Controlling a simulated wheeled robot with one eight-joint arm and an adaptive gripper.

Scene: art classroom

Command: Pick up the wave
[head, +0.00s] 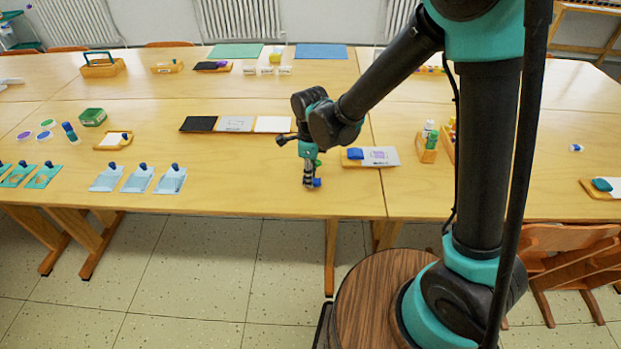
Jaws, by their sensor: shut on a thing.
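My gripper (311,177) points down over the front part of the table, left of a tray with a grey-white card. It is shut on a small blue thing (317,183), which shows at the fingertips close to the tabletop. The fingers hide part of it, and it is too small to tell its shape or whether it is the wave. I cannot tell if it touches the table. Several dark blue knobbed pieces stand at the front left, on light blue cards (138,180) and teal cards (43,176).
The tray (388,157) with a blue pad is close to the right of my gripper. A bottle holder (427,155) stands beyond it. A row of black, grey and white panels (236,124) lies behind left. The table (240,180) is clear left of the gripper.

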